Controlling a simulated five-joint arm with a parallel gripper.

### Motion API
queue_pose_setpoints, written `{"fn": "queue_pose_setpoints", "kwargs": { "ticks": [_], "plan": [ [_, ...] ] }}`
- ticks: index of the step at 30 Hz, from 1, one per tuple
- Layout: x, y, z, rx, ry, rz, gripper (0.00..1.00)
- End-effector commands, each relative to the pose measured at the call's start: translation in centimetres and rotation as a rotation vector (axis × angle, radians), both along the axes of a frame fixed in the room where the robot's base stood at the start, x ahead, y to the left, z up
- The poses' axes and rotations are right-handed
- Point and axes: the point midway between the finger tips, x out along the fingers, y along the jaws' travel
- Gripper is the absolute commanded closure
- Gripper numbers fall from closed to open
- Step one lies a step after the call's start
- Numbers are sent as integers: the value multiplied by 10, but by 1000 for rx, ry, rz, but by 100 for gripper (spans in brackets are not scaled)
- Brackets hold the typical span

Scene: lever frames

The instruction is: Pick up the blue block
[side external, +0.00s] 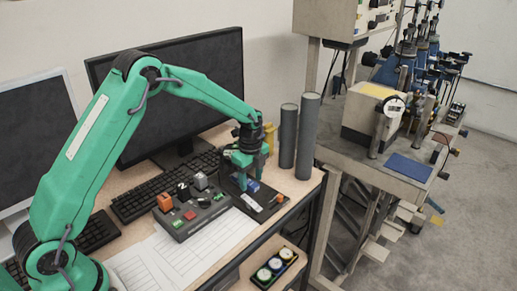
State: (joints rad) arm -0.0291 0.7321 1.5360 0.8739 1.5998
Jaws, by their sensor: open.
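The blue block (252,186) is small and sits on a dark flat plate (270,212) near the right end of the desk. The fingers hide part of the block.
A grey control box (190,215) with coloured buttons stands left of the plate. Two tall dark cylinders (307,135) stand close behind on the right. A keyboard (165,185) and monitor (190,90) are behind. White papers (165,262) lie in front.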

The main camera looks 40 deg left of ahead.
Motion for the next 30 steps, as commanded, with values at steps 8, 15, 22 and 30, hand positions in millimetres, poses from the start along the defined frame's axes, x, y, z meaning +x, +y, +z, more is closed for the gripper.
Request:
{"fn": "queue_pose_setpoints", "kwargs": {
  "ticks": [8,15,22,30],
  "plan": [
    [0,0,-11,0,-1,0,49],
    [0,0,-11,0,-1,0,49],
    [0,0,-10,0,-1,0,65],
    [0,0,-10,0,-1,0,100]
  ]
}}
